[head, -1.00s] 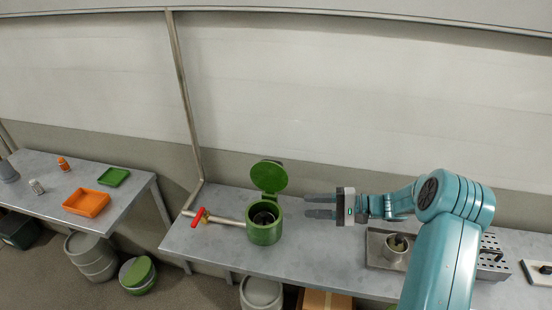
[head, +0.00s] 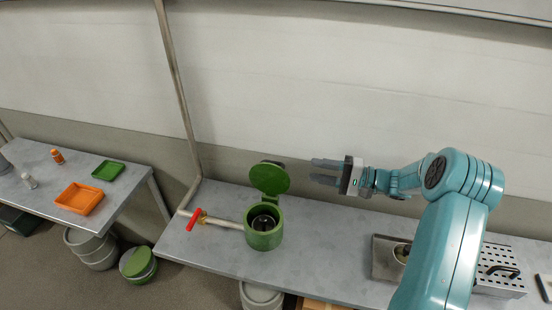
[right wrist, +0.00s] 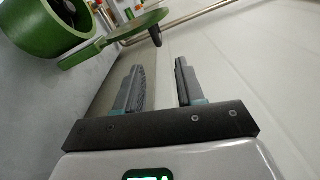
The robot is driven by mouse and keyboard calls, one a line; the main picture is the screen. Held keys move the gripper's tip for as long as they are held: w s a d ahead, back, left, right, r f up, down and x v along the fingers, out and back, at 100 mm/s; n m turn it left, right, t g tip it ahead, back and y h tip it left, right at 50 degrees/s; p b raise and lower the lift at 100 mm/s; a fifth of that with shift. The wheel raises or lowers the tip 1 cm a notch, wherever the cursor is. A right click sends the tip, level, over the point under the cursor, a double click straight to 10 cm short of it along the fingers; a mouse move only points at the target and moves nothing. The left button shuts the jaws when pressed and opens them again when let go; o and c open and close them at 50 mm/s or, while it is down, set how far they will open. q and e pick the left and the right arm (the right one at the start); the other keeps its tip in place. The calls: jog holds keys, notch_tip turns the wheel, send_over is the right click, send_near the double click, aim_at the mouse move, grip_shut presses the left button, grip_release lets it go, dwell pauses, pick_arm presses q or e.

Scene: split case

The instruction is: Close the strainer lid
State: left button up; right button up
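The green strainer (head: 264,236) stands on the grey bench, with a dark opening on top. Its round green lid (head: 270,178) is open, hinged up at the back and standing roughly upright. In the right wrist view the strainer body (right wrist: 40,25) is at the upper left and the lid (right wrist: 128,30) shows nearly edge-on. My right gripper (head: 326,171) is to the right of the lid, apart from it, fingers pointing left. Its fingers (right wrist: 158,85) are spread with nothing between them. My left gripper is not in view.
A pipe with a red valve handle (head: 194,219) runs left from the strainer. A metal tray (head: 383,262) and a perforated metal box (head: 500,262) are on the bench at right. An orange tray (head: 79,198) and a green tray (head: 108,171) lie on the left table.

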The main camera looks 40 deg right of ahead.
aim_at(277, 164)
jog(key=p+x, duration=0.3)
jog(key=x, duration=0.9)
jog(key=shift+w+f, duration=0.1)
jog(key=shift+w+a, duration=0.15)
jog(key=c, duration=0.3)
grip_shut()
